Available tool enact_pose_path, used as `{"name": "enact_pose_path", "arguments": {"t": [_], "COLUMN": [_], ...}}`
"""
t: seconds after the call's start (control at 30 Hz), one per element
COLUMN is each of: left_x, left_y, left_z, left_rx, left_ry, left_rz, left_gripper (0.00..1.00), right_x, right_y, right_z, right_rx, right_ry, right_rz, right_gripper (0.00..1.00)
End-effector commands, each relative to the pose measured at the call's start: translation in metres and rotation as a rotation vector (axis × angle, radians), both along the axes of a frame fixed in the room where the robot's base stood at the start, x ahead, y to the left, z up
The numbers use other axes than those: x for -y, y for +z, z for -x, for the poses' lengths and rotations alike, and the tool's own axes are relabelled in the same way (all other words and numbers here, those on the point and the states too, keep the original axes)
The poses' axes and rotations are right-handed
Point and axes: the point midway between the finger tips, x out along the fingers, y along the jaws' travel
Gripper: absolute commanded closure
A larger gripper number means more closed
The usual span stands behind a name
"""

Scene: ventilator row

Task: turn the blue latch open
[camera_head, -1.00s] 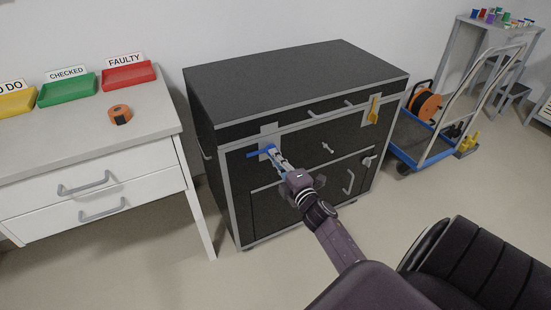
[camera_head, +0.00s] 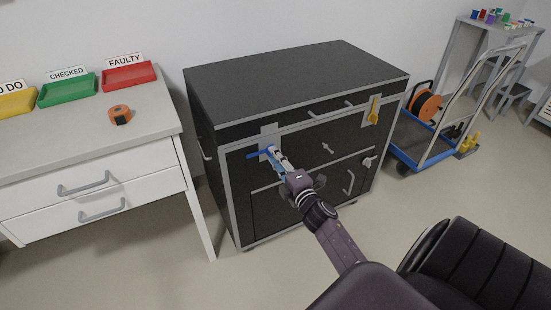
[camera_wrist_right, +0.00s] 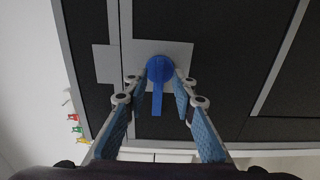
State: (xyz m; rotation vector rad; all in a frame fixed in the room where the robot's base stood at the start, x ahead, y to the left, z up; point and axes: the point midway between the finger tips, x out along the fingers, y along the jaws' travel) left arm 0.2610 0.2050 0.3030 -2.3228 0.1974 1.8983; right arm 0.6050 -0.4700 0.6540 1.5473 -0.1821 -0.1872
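The blue latch (camera_head: 256,154) is on the upper left front of the black cabinet, on a grey plate. Its handle points left, roughly level, in the head view. In the right wrist view the latch (camera_wrist_right: 156,98) shows as a round blue hub with a straight handle pointing down the picture. My right gripper (camera_head: 272,153) is at the latch. In the right wrist view its two fingers (camera_wrist_right: 157,86) stand apart, one on each side of the latch, with gaps between them and the handle. Whether a fingertip touches the hub, I cannot tell. My left gripper is out of view.
The black cabinet (camera_head: 290,85) also carries a yellow latch (camera_head: 373,110) at right and several grey handles. A white drawer bench (camera_head: 100,150) with coloured trays stands at left. A blue hand cart (camera_head: 420,150) stands at right. The floor in front is open.

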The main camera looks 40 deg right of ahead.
Motion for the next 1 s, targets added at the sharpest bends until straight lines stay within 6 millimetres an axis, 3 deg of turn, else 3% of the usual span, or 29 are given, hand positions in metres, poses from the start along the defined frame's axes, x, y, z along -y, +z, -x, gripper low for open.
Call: {"name": "enact_pose_path", "arguments": {"t": [0.27,0.73,1.0], "left_x": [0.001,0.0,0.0], "left_y": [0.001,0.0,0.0], "left_z": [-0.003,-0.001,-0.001], "left_rx": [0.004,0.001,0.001], "left_ry": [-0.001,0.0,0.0], "left_rz": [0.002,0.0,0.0], "left_gripper": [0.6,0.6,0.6], "right_x": [-0.004,-0.024,-0.028], "right_y": [-0.001,-0.001,0.0], "right_z": [0.016,0.101,0.117], "right_rx": [-0.001,-0.002,0.0], "right_ry": [0.0,0.0,0.0], "right_rz": [0.0,-0.001,0.0], "right_gripper": [0.75,0.75,0.75]}}
